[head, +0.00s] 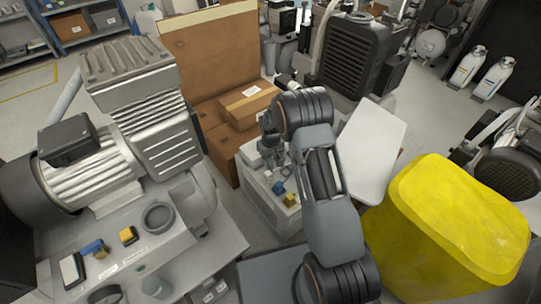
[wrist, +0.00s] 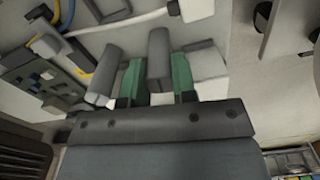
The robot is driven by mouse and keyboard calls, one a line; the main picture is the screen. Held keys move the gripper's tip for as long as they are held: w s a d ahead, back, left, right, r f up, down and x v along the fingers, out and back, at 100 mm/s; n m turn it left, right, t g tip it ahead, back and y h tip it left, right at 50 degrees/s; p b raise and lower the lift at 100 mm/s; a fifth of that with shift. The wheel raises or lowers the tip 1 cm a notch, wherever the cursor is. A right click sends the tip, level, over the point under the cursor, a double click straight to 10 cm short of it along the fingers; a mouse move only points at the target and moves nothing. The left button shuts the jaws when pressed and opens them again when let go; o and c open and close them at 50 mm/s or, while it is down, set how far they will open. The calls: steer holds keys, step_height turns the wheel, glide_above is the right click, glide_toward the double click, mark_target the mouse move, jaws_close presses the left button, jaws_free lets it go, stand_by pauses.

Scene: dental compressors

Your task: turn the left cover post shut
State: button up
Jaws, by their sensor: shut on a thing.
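In the wrist view, my gripper (wrist: 158,82) has two green-padded fingers shut on a dark grey upright post (wrist: 158,58), which I take to be the left cover post. A second, similar dark grey post (wrist: 104,68) stands just left of the fingers, apart from the held one. Both are in front of a pale machine surface (wrist: 225,30). In the head view, my gripper (head: 277,163) points down over the small pale machine (head: 262,193) in the middle. My wrist and arm hide the posts there, and the post's turn angle is unclear.
A large motor-driven compressor (head: 150,110) stands at left. Cardboard boxes (head: 215,55) are behind the small machine. A white panel (head: 375,135) and a yellow bin (head: 440,220) are close on the right. Cables (wrist: 75,35) run near the posts in the wrist view.

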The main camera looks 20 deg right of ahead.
steer(key=shift+n, duration=0.7)
steer(key=o, duration=0.6)
steer(key=shift+o, duration=0.2)
step_height(320, 180, up, 14)
steer(key=p, duration=0.5)
steer(key=shift+f, duration=0.1)
